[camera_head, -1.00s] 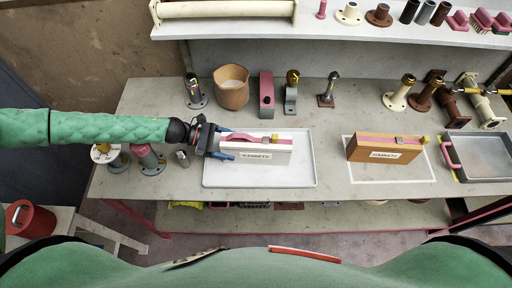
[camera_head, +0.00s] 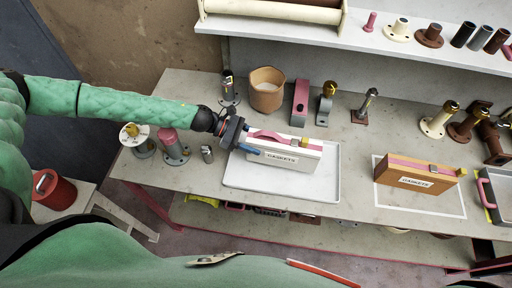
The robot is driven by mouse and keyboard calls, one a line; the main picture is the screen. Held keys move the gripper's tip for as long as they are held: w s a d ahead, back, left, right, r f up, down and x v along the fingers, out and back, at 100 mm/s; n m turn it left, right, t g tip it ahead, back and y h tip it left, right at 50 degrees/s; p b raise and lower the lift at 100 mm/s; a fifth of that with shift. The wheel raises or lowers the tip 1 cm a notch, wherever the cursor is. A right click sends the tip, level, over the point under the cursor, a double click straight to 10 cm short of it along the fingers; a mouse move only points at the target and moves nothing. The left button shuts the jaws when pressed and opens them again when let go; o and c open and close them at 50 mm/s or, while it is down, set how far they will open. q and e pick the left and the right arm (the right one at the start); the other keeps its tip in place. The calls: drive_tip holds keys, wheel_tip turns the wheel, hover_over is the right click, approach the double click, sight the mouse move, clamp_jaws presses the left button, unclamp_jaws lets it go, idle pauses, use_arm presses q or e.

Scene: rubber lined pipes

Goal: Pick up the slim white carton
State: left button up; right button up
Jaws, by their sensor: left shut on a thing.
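The slim white carton (camera_head: 284,156) stands upright on the white tray (camera_head: 318,188) at the middle of the bench. It has a "GASKETS" label on its front and a pink strip with a yellow piece on top. My left gripper (camera_head: 250,145) reaches in from the left and is shut on the carton's left end. One blue finger shows in front of the carton; the other is mostly hidden. I cannot tell any gap between carton and tray. My right gripper is not in view.
A brown "GASKETS" carton (camera_head: 414,177) stands inside a white outline to the right. Flanged pipe pieces (camera_head: 173,147) stand near my left forearm. A shelf (camera_head: 390,48) overhangs the back.

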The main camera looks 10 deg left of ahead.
use_arm(q)
drive_tip(key=shift+s+d+r+b, duration=0.2)
drive_tip(key=shift+d+r+b, duration=0.2)
drive_tip(key=shift+d+r, duration=0.1)
drive_tip(key=shift+s+d+r+b, duration=0.2)
drive_tip(key=shift+d+r+b, duration=0.15)
drive_tip(key=shift+d+r, duration=0.15)
wheel_tip(320, 180, up, 6)
drive_tip(key=b, duration=0.4)
hover_over(283, 151)
drive_tip(key=d, duration=0.1)
drive_tip(key=shift+s, duration=0.35)
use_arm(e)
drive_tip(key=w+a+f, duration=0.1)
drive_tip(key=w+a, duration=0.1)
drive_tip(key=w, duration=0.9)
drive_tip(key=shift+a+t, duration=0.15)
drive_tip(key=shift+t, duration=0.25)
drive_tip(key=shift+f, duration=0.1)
